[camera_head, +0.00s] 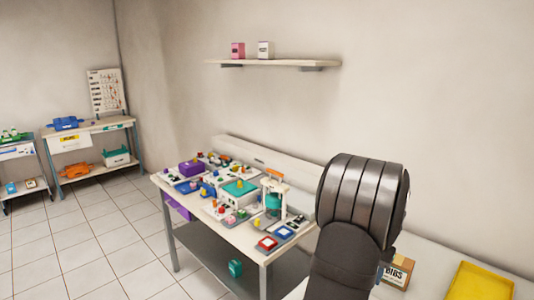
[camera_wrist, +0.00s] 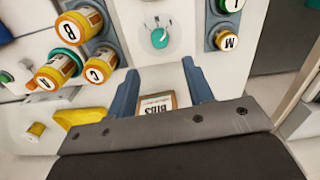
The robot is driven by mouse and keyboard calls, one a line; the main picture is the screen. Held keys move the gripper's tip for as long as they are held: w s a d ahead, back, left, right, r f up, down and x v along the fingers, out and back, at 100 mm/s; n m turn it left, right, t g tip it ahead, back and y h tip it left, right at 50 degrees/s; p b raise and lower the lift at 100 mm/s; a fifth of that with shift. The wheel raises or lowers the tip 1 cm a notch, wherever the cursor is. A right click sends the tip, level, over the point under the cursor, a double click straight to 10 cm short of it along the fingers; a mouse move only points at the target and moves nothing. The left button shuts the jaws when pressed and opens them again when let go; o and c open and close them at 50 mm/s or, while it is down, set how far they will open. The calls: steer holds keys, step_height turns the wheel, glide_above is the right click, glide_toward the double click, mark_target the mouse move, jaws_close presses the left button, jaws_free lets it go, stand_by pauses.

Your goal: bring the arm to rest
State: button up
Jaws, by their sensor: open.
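My gripper (camera_wrist: 160,68) shows in the wrist view as two blue-grey fingers spread apart, with nothing gripped between them. A box marked BIBS (camera_wrist: 156,104) appears in the gap between the fingers; how far it lies from them I cannot tell. In the head view my dark arm fills the right centre, and the gripper itself is hidden there. The BIBS box (camera_head: 396,272) shows just right of the arm in that view, partly covered.
The work table (camera_head: 226,234) holds several small dental items. A yellow tray (camera_head: 480,283) lies at lower right. In the wrist view, lettered orange-and-white jars (camera_wrist: 78,25) stand at upper left. A wall shelf (camera_head: 275,63) holds two boxes. Tiled floor is clear at left.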

steer(key=shift+f, duration=1.7)
steer(key=o, duration=0.6)
steer(key=shift+a+r, duration=0.1)
steer(key=shift+r, duration=0.2)
steer(key=o, duration=0.6)
steer(key=s+a+r+n, duration=0.1)
steer(key=r+n, duration=0.1)
steer(key=r, duration=0.1)
steer(key=s+a+r+n, duration=0.1)
steer(key=r+n, duration=0.2)
steer(key=s+a+r+n, duration=0.1)
steer(key=s+r+n, duration=0.1)
steer(key=r, duration=0.1)
steer(key=shift+s+a+r, duration=0.1)
steer(key=shift+a+r, duration=0.05)
steer(key=shift+a, duration=0.25)
steer(key=shift+c, duration=0.2)
steer(key=s+a+r+n, duration=0.5)
steer(key=s+r+n, duration=0.3)
steer(key=r+n, duration=0.15)
step_height(320, 180, down, 10)
steer(key=shift+f+h, duration=0.25)
steer(key=shift+h, duration=0.05)
steer(key=shift+w+d+r+n, duration=0.1)
steer(key=shift+n, duration=0.15)
step_height(320, 180, up, 10)
steer(key=shift+a, duration=0.25)
